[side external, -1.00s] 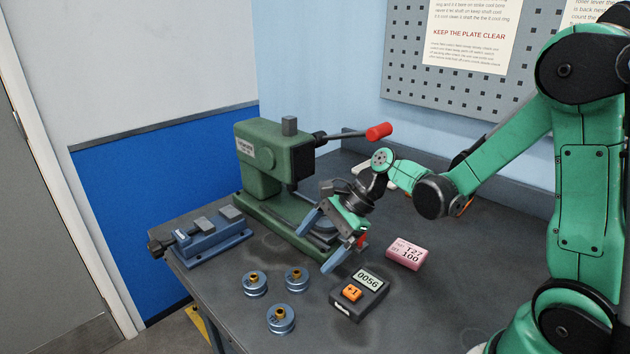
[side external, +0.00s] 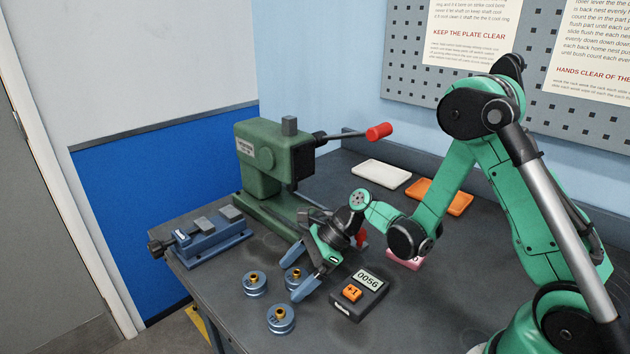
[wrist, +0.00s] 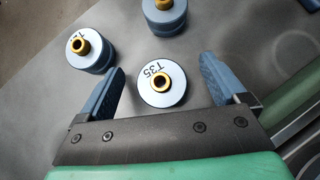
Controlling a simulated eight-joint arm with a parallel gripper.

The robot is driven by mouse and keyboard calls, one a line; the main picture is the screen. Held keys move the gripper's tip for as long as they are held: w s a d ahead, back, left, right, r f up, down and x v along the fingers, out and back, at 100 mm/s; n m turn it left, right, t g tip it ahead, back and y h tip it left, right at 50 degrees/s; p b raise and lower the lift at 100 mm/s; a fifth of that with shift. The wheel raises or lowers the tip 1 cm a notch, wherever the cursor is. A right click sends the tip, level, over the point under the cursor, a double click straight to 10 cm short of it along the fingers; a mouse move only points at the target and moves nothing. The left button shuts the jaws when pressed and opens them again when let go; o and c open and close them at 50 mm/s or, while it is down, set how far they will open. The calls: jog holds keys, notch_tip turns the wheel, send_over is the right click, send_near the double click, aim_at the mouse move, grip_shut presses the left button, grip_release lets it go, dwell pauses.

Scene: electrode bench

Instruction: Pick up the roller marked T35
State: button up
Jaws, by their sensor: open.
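The roller marked T35 (wrist: 161,90) is a blue cylinder with a white top and a brass centre. In the wrist view it shows between my two fingers, with a gap on each side. In the side view this appears to be the rear right roller (side external: 292,281), partly covered by my gripper. My gripper (side external: 303,271) is open and empty, angled down at that roller. Its fingers also show in the wrist view (wrist: 161,74). I cannot tell how far the fingertips are above the bench.
Two similar rollers stand nearby, one to the left (side external: 255,287) and one in front (side external: 281,322). A counter (side external: 358,297) reading 0056 sits close to the right of my gripper. A green press (side external: 262,160), a blue vice (side external: 207,238), a white tray (side external: 381,174) and an orange tray (side external: 440,196) stand around.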

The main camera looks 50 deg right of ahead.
grip_shut()
jog(key=shift+r, duration=0.1)
